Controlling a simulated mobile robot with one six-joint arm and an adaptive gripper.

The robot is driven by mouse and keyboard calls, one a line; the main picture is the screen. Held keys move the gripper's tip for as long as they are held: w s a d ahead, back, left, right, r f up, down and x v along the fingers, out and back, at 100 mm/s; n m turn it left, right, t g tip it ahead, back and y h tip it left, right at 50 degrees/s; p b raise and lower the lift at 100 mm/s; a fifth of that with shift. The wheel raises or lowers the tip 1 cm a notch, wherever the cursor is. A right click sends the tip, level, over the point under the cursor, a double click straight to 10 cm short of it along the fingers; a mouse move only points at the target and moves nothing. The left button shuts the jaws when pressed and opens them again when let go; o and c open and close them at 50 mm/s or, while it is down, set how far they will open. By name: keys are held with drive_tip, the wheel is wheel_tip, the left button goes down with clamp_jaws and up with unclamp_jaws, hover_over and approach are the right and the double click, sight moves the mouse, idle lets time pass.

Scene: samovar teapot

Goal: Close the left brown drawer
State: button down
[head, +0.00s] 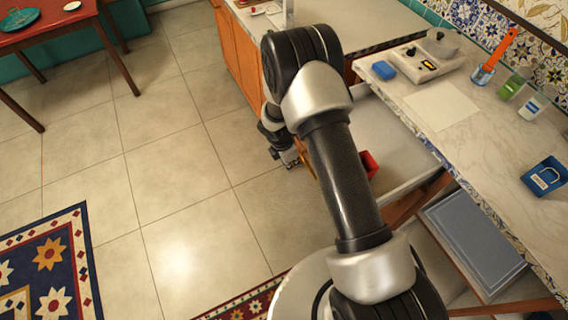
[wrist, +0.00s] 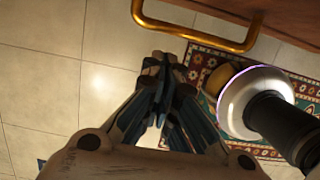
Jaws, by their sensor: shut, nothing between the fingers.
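A brown drawer stands pulled out under the counter in the head view, its pale inside (head: 395,150) showing; my arm hides part of it. A red object (head: 369,164) is in it. In the wrist view a brown wooden front (wrist: 285,14) with a gold bar handle (wrist: 195,32) runs along the top. My gripper (head: 290,161) is outside the drawer, by its front, low over the floor. In the wrist view my gripper (wrist: 165,62) is shut and empty, its fingertips just short of the handle; contact cannot be told.
A lower compartment with a grey-blue panel (head: 474,245) is open at the right. The marble counter (head: 490,130) holds a blue sponge (head: 384,70), a blue container (head: 545,176) and bottles. A red table (head: 50,25) stands at far left. The tiled floor (head: 170,170) is clear beside a patterned rug (head: 50,265).

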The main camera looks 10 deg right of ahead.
drive_tip(key=shift+w+d+f, duration=0.15)
drive_tip(key=shift+w+d, duration=0.05)
drive_tip(key=shift+d, duration=0.5)
drive_tip(key=shift+d, duration=0.15)
